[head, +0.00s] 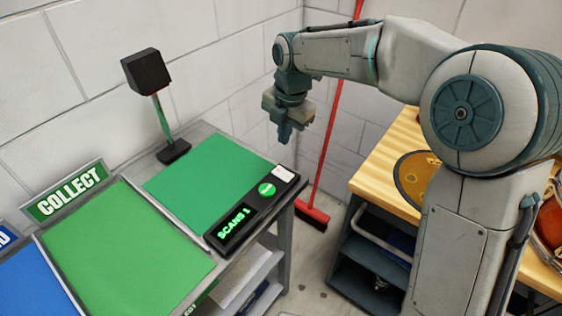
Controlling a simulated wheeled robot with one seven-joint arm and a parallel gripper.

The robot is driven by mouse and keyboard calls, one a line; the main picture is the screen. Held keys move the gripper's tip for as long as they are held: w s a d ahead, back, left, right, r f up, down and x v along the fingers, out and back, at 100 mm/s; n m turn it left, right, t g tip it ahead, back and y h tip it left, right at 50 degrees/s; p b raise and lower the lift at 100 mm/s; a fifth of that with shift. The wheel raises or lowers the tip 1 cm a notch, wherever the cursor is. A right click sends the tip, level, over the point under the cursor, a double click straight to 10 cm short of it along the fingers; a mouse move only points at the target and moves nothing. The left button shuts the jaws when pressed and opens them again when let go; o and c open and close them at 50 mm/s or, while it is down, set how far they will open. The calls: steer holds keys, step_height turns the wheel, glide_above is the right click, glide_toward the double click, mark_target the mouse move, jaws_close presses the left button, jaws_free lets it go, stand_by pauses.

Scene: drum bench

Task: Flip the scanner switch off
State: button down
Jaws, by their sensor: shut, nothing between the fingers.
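The scanner has a black box-shaped head (146,71) on a thin post at the back of the bench. Its green pad (205,183) lies in front of the post and is empty. A dark control panel (245,210) runs along the pad's right front edge. On it are a lit display (235,226) reading "SCANS 1", a round green button (266,189) and a small white piece (283,174) that looks like the switch. Its position is too small to tell. My gripper (284,139) is shut and empty, pointing down, apart from the panel and above its far end.
A green "COLLECT" tray (125,250) and a blue tray (35,285) lie to the left. A red broom (318,170) leans on the wall behind my gripper. A wooden-topped bench (385,165) with a round yellowish item (412,177) stands right, across a floor gap.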

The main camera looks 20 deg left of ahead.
mark_target(279, 170)
steer(key=f, duration=0.7)
steer(key=a+f, duration=0.1)
steer(key=f, duration=0.2)
steer(key=shift+w+f+p, duration=0.25)
steer(key=shift+p, duration=0.15)
